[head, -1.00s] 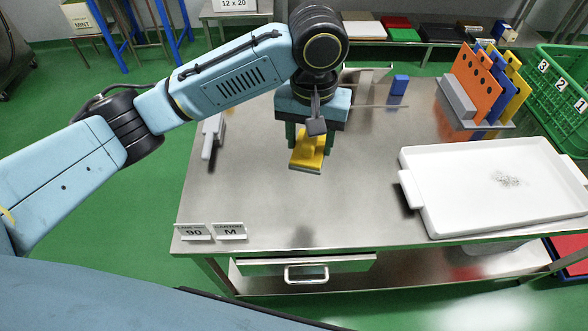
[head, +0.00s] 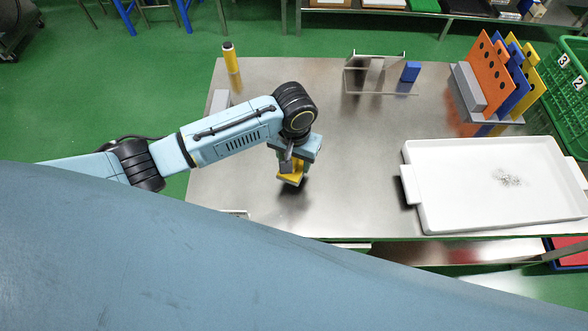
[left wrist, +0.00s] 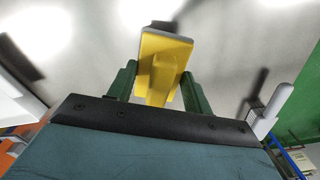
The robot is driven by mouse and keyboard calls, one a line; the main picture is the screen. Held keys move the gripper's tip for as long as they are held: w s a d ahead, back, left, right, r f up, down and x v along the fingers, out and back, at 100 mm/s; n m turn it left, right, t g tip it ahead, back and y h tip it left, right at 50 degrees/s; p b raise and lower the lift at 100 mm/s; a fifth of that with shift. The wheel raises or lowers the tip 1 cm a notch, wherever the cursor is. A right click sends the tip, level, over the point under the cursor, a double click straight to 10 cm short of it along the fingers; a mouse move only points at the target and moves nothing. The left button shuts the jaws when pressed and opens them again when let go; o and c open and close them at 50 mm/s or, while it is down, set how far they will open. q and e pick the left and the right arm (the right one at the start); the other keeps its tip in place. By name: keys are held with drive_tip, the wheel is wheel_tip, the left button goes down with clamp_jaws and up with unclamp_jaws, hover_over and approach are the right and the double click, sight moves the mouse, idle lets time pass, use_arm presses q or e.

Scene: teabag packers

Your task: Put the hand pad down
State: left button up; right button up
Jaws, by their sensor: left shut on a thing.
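The hand pad is a yellow block with a grey underside. In the head view the yellow hand pad (head: 290,175) is below my left gripper (head: 292,165), close over the steel table (head: 350,190). In the left wrist view the hand pad (left wrist: 163,62) sits between the two green fingers of my left gripper (left wrist: 157,85), which are shut on it. I cannot tell whether its underside touches the table. My right gripper is not in view.
A white tray (head: 412,205) with dark specks lies to the right. Orange, blue and yellow boards (head: 490,75) stand in a rack at the back right. A blue block (head: 411,71) and a metal stand (head: 357,80) are at the back. The table around the pad is clear.

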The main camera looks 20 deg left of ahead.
use_arm(q)
drive_tip(key=shift+w+f, duration=0.1)
drive_tip(key=shift+f, duration=0.8)
wheel_tip(320, 180, down, 2)
drive_tip(key=shift+f+b, duration=0.25)
drive_tip(key=shift+b, duration=0.1)
drive_tip(key=shift+f, duration=0.35)
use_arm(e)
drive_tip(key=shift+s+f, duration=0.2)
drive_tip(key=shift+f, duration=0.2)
use_arm(q)
drive_tip(key=shift+f, duration=0.1)
drive_tip(key=o, duration=0.9)
wheel_tip(320, 180, up, 12)
drive_tip(key=shift+r+p, duration=0.1)
drive_tip(key=shift+p, duration=0.8)
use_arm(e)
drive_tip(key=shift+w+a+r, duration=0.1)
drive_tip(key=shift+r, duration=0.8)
